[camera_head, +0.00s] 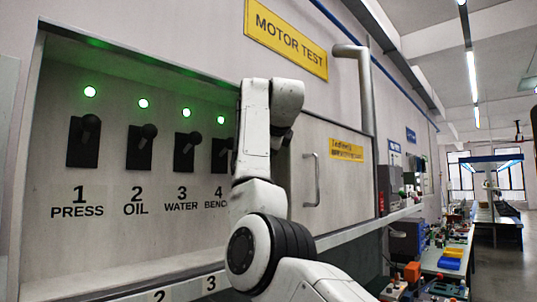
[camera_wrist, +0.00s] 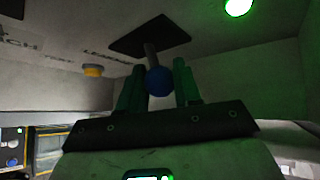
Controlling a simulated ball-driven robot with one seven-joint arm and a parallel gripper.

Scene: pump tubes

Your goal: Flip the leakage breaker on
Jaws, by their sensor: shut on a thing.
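In the wrist view a lever with a blue ball knob (camera_wrist: 159,80) stands out from a black plate (camera_wrist: 150,36) on the panel. Lettering beside the plate is partly readable as "LEAKAGE". My gripper (camera_wrist: 160,83) has its two dark green-lit fingers on either side of the blue knob, shut on it. A lit green lamp (camera_wrist: 238,5) is near the plate. In the head view my arm covers the gripper and this lever, so they are hidden there.
In the head view, black-knobbed levers labelled PRESS (camera_head: 84,140), OIL (camera_head: 141,146), WATER (camera_head: 188,152) and BENCH (camera_head: 222,157) have lit green lamps above them. A cabinet door handle (camera_head: 311,180) is right of my arm. A yellow button (camera_wrist: 93,71) shows in the wrist view.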

